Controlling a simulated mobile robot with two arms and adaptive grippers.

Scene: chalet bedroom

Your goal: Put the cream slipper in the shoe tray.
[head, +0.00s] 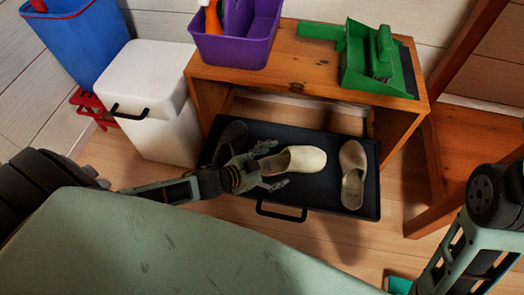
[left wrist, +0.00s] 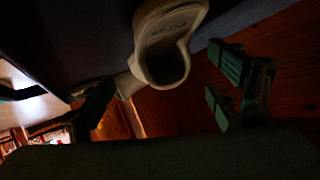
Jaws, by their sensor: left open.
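A cream slipper (head: 302,160) is in the middle of the black shoe tray (head: 330,205), its toe towards the right. My left gripper (head: 272,167) is open at its left end, with one finger on either side. I cannot tell whether the fingers touch it. In the left wrist view the slipper (left wrist: 172,30) shows its opening between the spread fingers of my left gripper (left wrist: 160,92). A second cream slipper (head: 353,178) lies at the tray's right. A dark slipper (head: 232,135) lies at its left, partly behind the gripper. My right gripper is not seen.
The tray extends from under a wooden bench (head: 290,65), its handle (head: 281,212) at the front. A purple caddy (head: 236,45) and a green dustpan set (head: 375,65) are on the bench. A white bin (head: 150,90) and blue bin (head: 80,45) stand left.

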